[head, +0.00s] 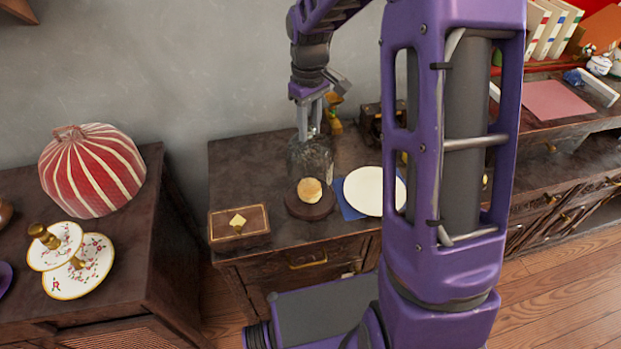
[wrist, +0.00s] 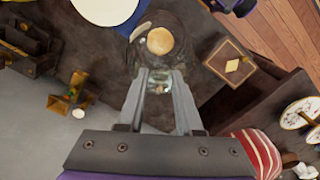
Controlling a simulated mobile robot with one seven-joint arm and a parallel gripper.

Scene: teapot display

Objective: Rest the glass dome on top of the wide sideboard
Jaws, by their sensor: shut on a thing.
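My gripper (head: 310,134) is shut on the top of the clear glass dome (head: 309,158), above the middle dark wooden sideboard (head: 258,165). The dome shows behind and partly over a round dark wooden base (head: 311,208) that carries a pale bun (head: 310,189). In the wrist view the fingers (wrist: 160,76) reach toward the dome, and the bun (wrist: 160,41) shows beyond them. The dome is hard to make out, and I cannot tell whether its rim touches anything. Which sideboard is the wide one is unclear.
The left cabinet (head: 158,215) holds a red-striped tea cosy (head: 93,172) and a tiered stand (head: 82,265). A wooden box (head: 238,226) and white plate (head: 371,190) flank the base. Books (head: 550,30) stand at right. My arm hides part of the right side.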

